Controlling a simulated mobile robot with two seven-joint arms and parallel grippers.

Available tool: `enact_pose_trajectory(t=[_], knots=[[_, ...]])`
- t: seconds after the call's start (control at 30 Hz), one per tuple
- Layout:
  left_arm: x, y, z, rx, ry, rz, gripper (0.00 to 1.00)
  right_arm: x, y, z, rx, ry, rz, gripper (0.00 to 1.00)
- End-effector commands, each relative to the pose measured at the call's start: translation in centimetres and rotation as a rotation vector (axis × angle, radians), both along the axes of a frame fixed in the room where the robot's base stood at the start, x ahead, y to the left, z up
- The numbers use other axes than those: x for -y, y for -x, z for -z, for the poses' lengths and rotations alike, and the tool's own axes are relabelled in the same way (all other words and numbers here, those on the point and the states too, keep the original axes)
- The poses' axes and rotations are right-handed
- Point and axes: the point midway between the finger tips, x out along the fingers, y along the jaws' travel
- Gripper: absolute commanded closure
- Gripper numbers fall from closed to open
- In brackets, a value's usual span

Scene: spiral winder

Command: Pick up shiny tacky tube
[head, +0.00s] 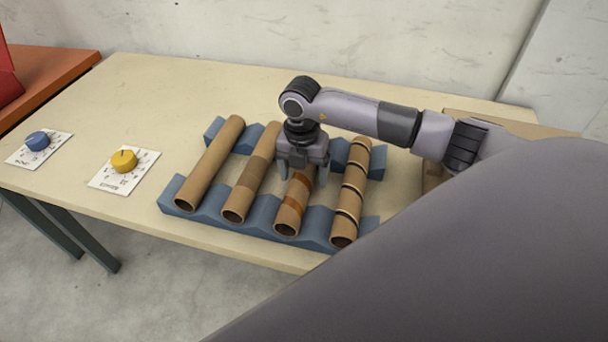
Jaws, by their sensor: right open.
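Several brown tubes lie side by side on a blue cradle rack (182,200) on the table. The third tube from the left (292,205) has glossy orange-brown patches and looks like the shiny tacky one. My right gripper (302,178) points down over this tube, with its fingers apart on either side of it. The gripper hides the tube's upper part. I cannot tell whether the fingers touch it. My left gripper is not in view.
A plain tube (210,165) and a tube with a darker band (252,172) lie to the left. A tube with dark spiral gaps (351,190) lies close on the right. Blue (37,141) and yellow (124,161) knobs sit on white plates at the left.

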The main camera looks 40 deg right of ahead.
Motion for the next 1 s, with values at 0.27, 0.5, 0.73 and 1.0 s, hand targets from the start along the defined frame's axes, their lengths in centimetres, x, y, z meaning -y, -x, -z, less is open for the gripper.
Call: enact_pose_trajectory(t=[0.27, 0.5, 0.73, 1.0], knots=[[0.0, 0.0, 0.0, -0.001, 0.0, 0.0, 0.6, 0.0, 0.0, -0.1, 0.0, 0.0, 0.0, 0.8], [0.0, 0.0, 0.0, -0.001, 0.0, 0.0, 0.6, 0.0, 0.0, -0.2, 0.001, -0.001, 0.0, 0.8], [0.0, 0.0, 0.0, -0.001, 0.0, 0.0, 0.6, 0.0, -0.1, -2.1, 0.004, -0.001, 0.001, 0.8], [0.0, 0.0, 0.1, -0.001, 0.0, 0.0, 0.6, 0.0, -0.2, -8.7, 0.009, -0.001, 0.0, 0.8]])
